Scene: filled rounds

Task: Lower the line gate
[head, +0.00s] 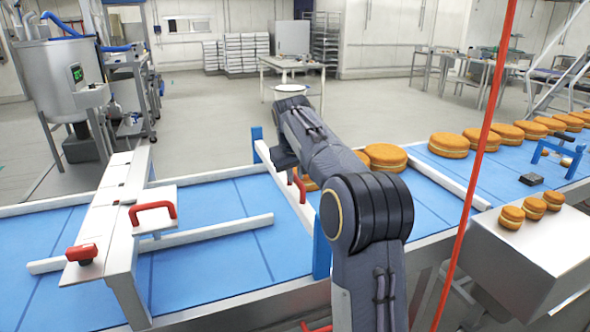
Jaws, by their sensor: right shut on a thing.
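The line gate is a white bar (267,158) across the blue belt, between a far blue post (256,136) and a near blue post (321,250). A red handle (299,187) shows on the bar, partly hidden by my right arm. My right gripper (287,163) is at the bar beside this handle and is shut on it; its fingertips are mostly hidden. How high the bar stands above the belt is hard to tell. My left gripper is not in view.
Filled rounds (386,157) lie on the belt right of the gate, some partly behind my arm. A white frame with a red handle (152,213) spans the belt at left. Several small rounds (511,217) sit on a metal box at right. A slanted red pole (478,150) stands in front.

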